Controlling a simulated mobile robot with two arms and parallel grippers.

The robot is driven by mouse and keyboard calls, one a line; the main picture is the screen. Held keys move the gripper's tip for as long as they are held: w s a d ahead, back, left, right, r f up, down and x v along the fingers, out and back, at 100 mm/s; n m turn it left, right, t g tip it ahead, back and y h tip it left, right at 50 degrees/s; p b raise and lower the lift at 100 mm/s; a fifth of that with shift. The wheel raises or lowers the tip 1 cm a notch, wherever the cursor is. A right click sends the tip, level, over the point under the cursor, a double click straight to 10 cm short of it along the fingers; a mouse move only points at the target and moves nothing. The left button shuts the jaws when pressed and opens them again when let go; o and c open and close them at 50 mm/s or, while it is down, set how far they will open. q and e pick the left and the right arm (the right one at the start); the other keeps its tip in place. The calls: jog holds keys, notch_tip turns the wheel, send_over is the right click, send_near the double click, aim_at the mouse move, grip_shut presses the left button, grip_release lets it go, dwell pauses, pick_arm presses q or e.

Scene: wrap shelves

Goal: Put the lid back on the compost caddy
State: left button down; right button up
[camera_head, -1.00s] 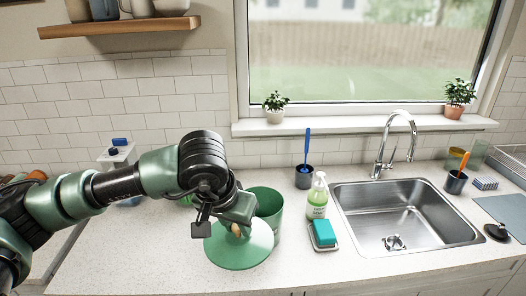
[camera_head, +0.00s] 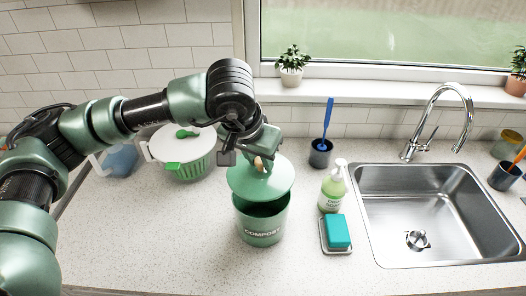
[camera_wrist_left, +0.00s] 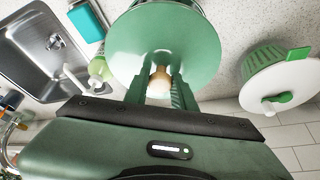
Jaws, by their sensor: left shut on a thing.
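The green compost caddy (camera_head: 262,228), with "COMPOST" on its front, stands upright on the counter left of the soap bottle. My left gripper (camera_head: 259,163) is shut on the wooden knob of the round green lid (camera_head: 262,182). It holds the lid above the caddy's mouth, toward its back. The front of the dark opening shows below the lid, so the lid is not seated. In the left wrist view the fingers (camera_wrist_left: 161,86) close on the knob, and the lid (camera_wrist_left: 160,35) hides most of the caddy. My right gripper is not in view.
A soap bottle (camera_head: 333,188) and a teal sponge (camera_head: 337,231) on a tray stand close right of the caddy. A white-lidded green salad spinner (camera_head: 184,150) stands behind left. A dark cup (camera_head: 320,154) with a blue brush is behind. Counter in front left is clear.

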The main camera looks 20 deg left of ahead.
aim_at(259, 172)
pick_arm(q)
jog(key=shift+f, duration=0.75)
jog(key=f+b, duration=0.1)
jog(key=f, duration=0.1)
jog(key=f+b, duration=0.1)
jog(key=shift+w+f+b, duration=0.3)
jog(key=shift+f, duration=0.05)
jog(key=shift+s+f+b, duration=0.1)
jog(key=shift+f+b, duration=0.1)
jog(key=shift+b, duration=0.1)
jog(key=shift+f, duration=0.2)
jog(key=shift+r, duration=0.1)
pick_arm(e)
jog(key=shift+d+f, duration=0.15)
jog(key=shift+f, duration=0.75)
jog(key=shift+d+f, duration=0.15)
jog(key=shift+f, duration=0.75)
pick_arm(q)
jog(key=shift+b, duration=0.65)
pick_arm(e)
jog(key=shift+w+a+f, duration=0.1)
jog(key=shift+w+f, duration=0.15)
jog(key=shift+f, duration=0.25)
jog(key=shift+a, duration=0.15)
pick_arm(q)
jog(key=shift+b, duration=0.5)
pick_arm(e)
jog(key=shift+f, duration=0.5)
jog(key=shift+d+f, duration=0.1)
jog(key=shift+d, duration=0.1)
